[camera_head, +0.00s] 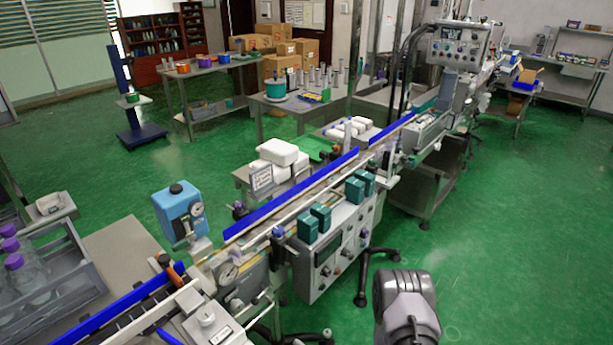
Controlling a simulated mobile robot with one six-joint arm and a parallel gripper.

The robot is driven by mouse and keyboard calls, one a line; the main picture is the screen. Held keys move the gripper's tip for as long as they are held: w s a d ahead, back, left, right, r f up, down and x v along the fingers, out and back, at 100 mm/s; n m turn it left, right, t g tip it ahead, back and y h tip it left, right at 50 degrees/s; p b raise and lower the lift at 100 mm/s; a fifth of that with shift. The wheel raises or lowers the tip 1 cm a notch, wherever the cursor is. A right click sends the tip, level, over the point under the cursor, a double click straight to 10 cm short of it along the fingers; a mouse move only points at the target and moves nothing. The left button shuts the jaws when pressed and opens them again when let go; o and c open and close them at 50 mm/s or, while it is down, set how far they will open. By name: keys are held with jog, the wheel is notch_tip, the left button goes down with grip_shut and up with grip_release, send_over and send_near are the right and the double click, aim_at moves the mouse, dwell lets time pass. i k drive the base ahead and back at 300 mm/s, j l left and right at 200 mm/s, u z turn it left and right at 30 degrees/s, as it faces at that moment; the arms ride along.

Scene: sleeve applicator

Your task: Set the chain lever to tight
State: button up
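A lever with an orange grip and a dark end (170,268) stands tilted at the conveyor line in the lower left of the head view. It may be the chain lever, but I can read no label on it and cannot tell its setting. A grey part of my own arm shows at the bottom right, well apart from the lever. My gripper's fingers are not in view.
The conveyor with blue side rails (290,193) runs from lower left to upper right. A grey control cabinet (335,250) with green boxes stands against its near side. A blue tank (180,212) stands behind the lever. Open green floor (500,230) lies at the right.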

aim_at(255, 300)
jog(key=k+l, duration=0.2)
jog(key=l, duration=0.15)
jog(key=k+l, duration=0.2)
jog(key=l, duration=0.15)
jog(key=k+l, duration=0.2)
jog(key=l, duration=0.15)
